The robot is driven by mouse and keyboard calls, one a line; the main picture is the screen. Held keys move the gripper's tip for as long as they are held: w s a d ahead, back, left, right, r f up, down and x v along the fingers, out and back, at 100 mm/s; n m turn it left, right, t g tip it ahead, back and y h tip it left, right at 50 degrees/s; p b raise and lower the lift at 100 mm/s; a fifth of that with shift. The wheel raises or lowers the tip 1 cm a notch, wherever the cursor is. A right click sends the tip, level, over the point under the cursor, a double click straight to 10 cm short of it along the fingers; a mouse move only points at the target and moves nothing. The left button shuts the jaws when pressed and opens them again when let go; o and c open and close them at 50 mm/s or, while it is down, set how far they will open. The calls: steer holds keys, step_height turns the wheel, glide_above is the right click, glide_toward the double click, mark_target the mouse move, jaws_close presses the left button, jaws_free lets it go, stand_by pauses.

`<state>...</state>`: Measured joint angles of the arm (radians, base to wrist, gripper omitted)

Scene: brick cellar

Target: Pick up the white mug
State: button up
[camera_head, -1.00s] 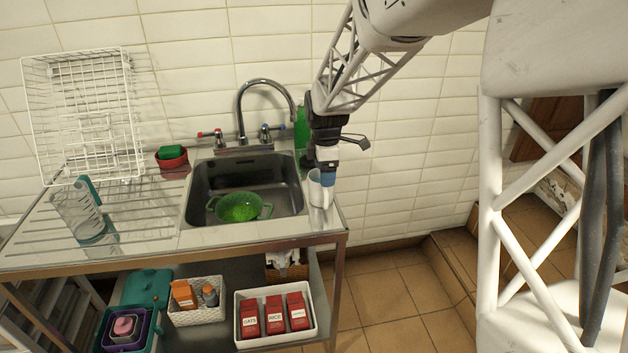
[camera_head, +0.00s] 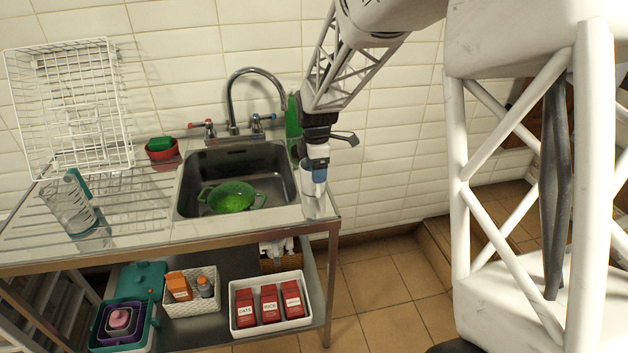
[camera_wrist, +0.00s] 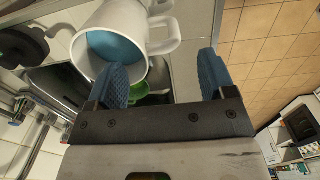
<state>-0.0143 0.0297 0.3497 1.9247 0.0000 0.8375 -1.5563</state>
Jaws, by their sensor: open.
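The white mug (camera_head: 308,184) stands at the right end of the steel counter, beside the sink. In the wrist view the mug (camera_wrist: 91,28) is tilted across the top left, with its blue-looking inside facing the camera and its handle toward the right. My gripper (camera_head: 319,180) is right at the mug in the head view and partly covers it. In the wrist view my gripper (camera_wrist: 163,80) is open, with its two blue fingers apart and nothing gripped. The left finger overlaps the mug's rim; the handle shows beyond the gap. I cannot tell whether the fingers touch the mug.
The sink (camera_head: 187,190) holds a green colander (camera_head: 232,196). A tap (camera_head: 231,100) and green bottle (camera_head: 293,117) stand behind. Floor is open at the right.

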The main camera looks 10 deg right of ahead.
steer(key=shift+s+d+f, duration=0.1)
steer(key=shift+d+f, duration=0.05)
steer(key=shift+f, duration=1.15)
steer(key=shift+s+d+f, duration=0.1)
steer(key=shift+f, duration=1.2)
steer(key=c, duration=1.3)
steer(key=shift+o, duration=0.2)
steer(key=shift+r, duration=0.35)
steer(key=shift+r, duration=1.5)
steer(key=s+r, duration=0.1)
steer(key=s, duration=1.4)
steer(key=shift+s+r, duration=0.15)
steer(key=shift+s, duration=0.1)
